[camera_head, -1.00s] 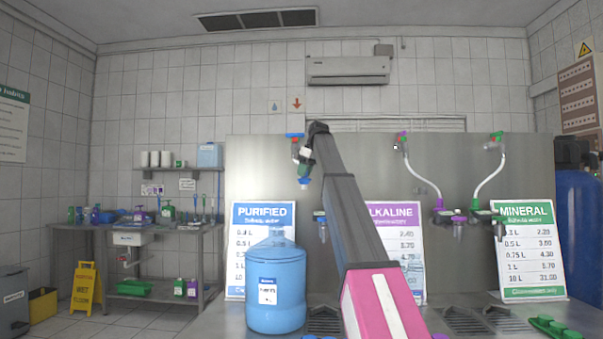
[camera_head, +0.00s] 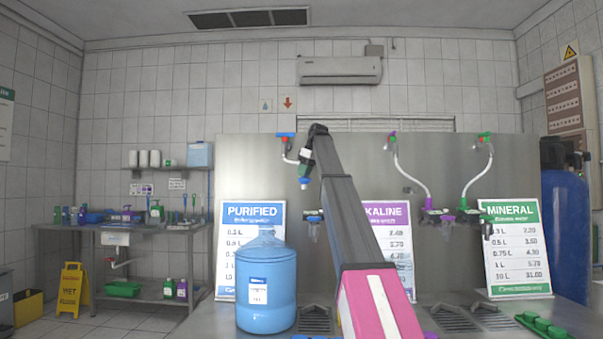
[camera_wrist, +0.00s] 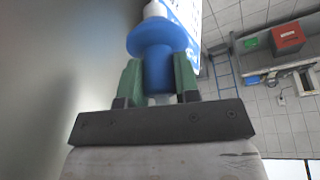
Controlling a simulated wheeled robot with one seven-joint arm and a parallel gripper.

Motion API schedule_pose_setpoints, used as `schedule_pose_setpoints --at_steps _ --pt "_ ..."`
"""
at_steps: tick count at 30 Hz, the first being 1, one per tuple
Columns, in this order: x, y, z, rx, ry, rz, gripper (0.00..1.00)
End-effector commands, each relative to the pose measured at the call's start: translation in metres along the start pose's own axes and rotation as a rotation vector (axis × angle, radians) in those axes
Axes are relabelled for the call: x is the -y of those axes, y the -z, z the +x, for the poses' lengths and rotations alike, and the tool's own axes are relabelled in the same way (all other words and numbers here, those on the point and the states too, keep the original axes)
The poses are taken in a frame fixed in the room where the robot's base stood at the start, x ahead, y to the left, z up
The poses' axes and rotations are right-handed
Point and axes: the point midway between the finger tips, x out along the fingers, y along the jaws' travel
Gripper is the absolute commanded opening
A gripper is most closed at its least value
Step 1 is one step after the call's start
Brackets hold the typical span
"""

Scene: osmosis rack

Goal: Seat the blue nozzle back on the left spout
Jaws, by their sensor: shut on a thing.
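My gripper (camera_head: 305,170) is high in front of the steel panel, left of centre. In the wrist view its green fingers (camera_wrist: 158,80) are shut on the blue nozzle (camera_wrist: 157,55), which has a wide flange and a white part beyond it. The blue nozzle also shows below the gripper in the head view (camera_head: 304,182). The left outlet, a blue-topped fitting with a clear lower part (camera_head: 313,218), is on the panel below the nozzle, apart from it and partly hidden by my arm. A blue valve with a white pipe (camera_head: 286,148) is just left of the gripper.
A large blue bottle (camera_head: 266,285) stands on the counter below, before the PURIFIED sign (camera_head: 240,215). The purple outlet (camera_head: 446,218) and green outlet (camera_head: 470,214), with white hoses, are to the right. A green tray (camera_head: 541,325) lies at the front right.

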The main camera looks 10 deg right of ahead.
Motion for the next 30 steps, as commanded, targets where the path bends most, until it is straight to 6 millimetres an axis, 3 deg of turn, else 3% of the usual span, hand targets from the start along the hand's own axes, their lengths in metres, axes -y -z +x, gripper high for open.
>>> schedule_pose_setpoints --at_steps 30 --pt "-0.059 -0.013 -0.006 -0.001 0.000 -0.001 0.02"
